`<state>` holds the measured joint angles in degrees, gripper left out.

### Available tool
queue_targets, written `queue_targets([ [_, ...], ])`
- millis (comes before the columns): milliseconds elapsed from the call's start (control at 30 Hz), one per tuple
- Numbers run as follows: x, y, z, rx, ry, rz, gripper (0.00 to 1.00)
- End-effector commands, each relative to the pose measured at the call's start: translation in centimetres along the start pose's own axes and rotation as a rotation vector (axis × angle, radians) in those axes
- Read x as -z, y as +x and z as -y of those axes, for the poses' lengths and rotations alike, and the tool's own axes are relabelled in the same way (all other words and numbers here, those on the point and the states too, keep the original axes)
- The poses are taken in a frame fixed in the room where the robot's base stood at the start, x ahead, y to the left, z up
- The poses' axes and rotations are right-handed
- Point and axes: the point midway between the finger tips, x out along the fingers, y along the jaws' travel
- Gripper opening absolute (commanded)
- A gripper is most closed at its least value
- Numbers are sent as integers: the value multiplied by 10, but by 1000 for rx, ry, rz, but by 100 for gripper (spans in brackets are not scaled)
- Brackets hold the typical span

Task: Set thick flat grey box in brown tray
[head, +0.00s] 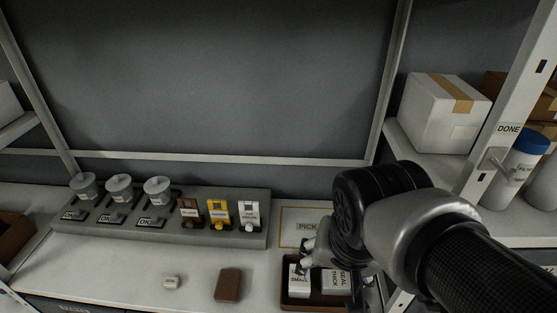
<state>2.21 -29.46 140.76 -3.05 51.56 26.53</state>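The brown tray (311,304) stands on the bench at the lower right. A thick flat grey box (336,283) with the words "SEAL THICK" lies in its right part. A white labelled box (299,283) is in its left part. My gripper (334,268) is over the tray, pointing down close to the grey box. My wrist hides most of it. Pale finger parts show left of the wrist, and a small dark part shows at the right. I cannot tell whether the fingers touch or grip the grey box.
A grey rack (165,232) holds several gauges and labelled small boxes. A brown block (228,285) and a small white piece (171,282) lie on the bench. A framed "PICK" mat (300,222) is behind the tray. A shelf at right holds a white carton (444,113) and a blue-lidded jar (527,155).

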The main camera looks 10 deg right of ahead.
Motion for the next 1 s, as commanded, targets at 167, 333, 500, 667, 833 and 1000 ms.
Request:
queue_targets([
  [167, -28, -21, 1, 62, -337, -73, 66],
  [333, -38, -26, 1, 76, -458, -96, 66],
  [500, -38, -26, 1, 76, -465, -96, 66],
  [667, -38, -22, 1, 76, -463, -96, 66],
  [833, -46, 3, -2, 76, -462, -96, 66],
  [1000, -58, 42, -5, 75, -462, -96, 66],
])
